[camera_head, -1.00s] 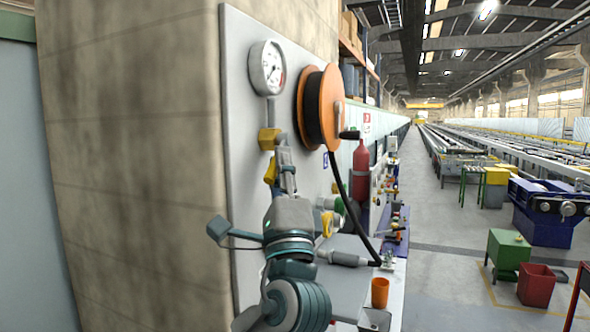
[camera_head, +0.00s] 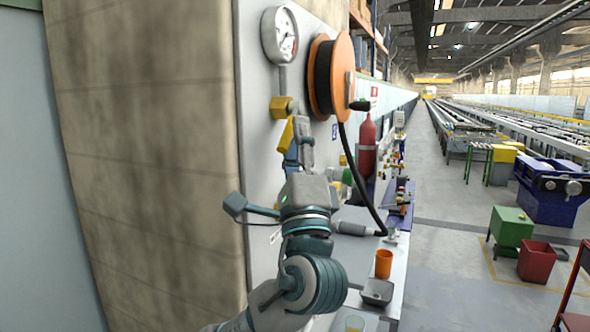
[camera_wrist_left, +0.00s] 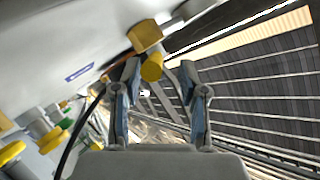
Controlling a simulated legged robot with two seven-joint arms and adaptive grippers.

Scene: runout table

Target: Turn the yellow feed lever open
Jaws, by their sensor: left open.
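The yellow feed lever (camera_head: 286,136) hangs down below a yellow valve block (camera_head: 284,107) on the grey wall panel, under a pressure gauge. My left gripper (camera_head: 298,138) is open at the lever, with one finger partly overlapping it in the head view. In the left wrist view the lever (camera_wrist_left: 152,67) shows end-on between the two open fingers (camera_wrist_left: 159,74), nearer the left one, with the valve block (camera_wrist_left: 145,35) just beyond. I cannot tell whether a finger touches the lever. My right gripper is not in view.
The white gauge (camera_head: 280,35) is above the valve. An orange hose reel (camera_head: 340,75) with a black hose is close on the right. A red cylinder (camera_head: 367,146) stands beyond. An orange cup (camera_head: 383,264) and grey tray (camera_head: 377,292) are lower right. The aisle is free.

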